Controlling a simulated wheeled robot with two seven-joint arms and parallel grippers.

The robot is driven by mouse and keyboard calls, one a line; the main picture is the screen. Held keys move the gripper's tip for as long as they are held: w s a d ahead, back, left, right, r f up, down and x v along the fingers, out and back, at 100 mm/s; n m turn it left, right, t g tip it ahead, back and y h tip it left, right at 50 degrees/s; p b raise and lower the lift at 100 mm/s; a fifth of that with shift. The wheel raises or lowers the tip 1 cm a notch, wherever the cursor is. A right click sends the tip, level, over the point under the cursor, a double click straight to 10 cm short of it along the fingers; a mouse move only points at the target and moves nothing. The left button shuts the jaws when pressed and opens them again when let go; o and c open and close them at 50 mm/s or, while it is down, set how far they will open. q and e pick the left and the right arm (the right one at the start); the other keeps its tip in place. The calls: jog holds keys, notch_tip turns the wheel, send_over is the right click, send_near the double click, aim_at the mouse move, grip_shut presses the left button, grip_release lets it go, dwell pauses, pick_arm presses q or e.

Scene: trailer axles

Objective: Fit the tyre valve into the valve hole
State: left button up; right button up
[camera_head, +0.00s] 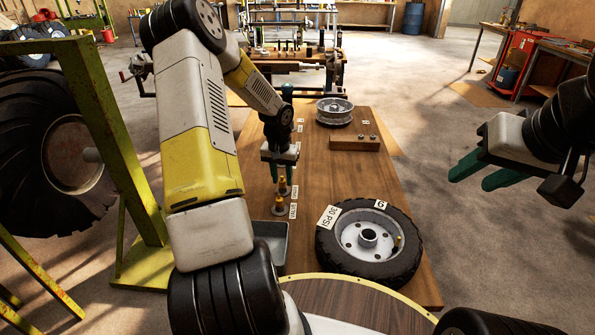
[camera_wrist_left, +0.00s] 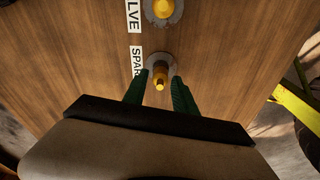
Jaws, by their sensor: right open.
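Two brass-yellow valves stand upright on round grey bases on the wooden table. The nearer valve (camera_head: 278,205) has a "VALVE" label and shows at the top of the left wrist view (camera_wrist_left: 162,9). The farther valve (camera_head: 283,187) has a "SPARE" label in the left wrist view (camera_wrist_left: 160,75). My left gripper (camera_head: 282,178) is open over the spare valve, its green fingers on either side with gaps visible. The wheel (camera_head: 370,243), a black tyre on a grey rim, lies flat; a small yellow spot shows at its rim's right. My right gripper (camera_head: 477,176) is open, empty and off the table's right side.
A grey tray (camera_head: 270,238) sits left of the wheel, partly hidden by my left arm. A bare rim (camera_head: 334,112) and a wooden block (camera_head: 354,143) with small pegs stand farther back. A yellow-green frame (camera_head: 115,140) with a large tyre stands at left.

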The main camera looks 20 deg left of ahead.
pick_arm(q)
grip_shut()
jog(key=shift+r, duration=0.1)
